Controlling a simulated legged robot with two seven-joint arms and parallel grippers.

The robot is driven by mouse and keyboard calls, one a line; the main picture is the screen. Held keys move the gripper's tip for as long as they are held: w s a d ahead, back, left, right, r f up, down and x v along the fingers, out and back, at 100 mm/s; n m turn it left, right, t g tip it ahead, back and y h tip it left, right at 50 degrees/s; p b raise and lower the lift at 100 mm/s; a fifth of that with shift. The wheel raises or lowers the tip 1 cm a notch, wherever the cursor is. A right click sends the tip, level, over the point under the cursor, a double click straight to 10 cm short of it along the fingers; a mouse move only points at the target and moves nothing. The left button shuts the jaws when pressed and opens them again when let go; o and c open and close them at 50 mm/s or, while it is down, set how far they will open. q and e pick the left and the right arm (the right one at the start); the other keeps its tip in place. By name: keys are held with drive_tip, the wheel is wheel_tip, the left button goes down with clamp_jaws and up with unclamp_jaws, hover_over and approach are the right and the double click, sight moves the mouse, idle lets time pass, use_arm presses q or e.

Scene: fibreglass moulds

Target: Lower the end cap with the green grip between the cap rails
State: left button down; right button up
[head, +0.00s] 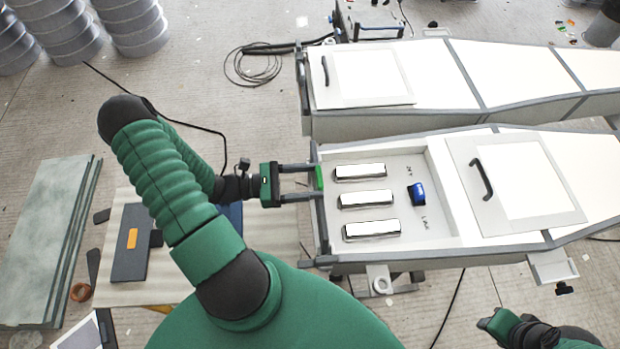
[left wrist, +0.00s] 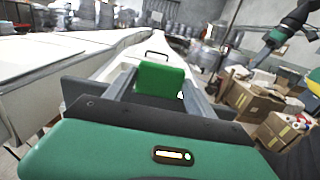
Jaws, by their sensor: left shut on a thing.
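My left gripper (head: 309,183) is at the near mould's left end, its two dark fingers pointing right. It is shut on the green grip (head: 319,178) of the end cap. In the left wrist view the green grip (left wrist: 160,79) stands between the fingers. The end cap (head: 322,225) appears as a narrow dark upright strip along the end of the white mould (head: 400,262). I cannot make out the cap rails separately, nor whether the cap is seated between them. My right gripper (head: 497,324) is at the bottom right, away from the mould; its jaws are unclear.
Three silver bars (head: 366,199) and a blue item (head: 416,194) lie in the mould's recess. A lid with a black handle (head: 481,179) is to their right. A second mould (head: 450,75) stands behind. A bench with a dark plate (head: 130,262) is at left.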

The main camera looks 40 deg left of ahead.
use_arm(q)
wheel_tip(320, 180, down, 9)
drive_tip(key=b, duration=0.6)
drive_tip(key=shift+r, duration=0.15)
idle(2.3)
drive_tip(key=shift+c, duration=1.2)
unclamp_jaws()
drive_tip(key=b+v, duration=0.3)
drive_tip(key=v, duration=1.4)
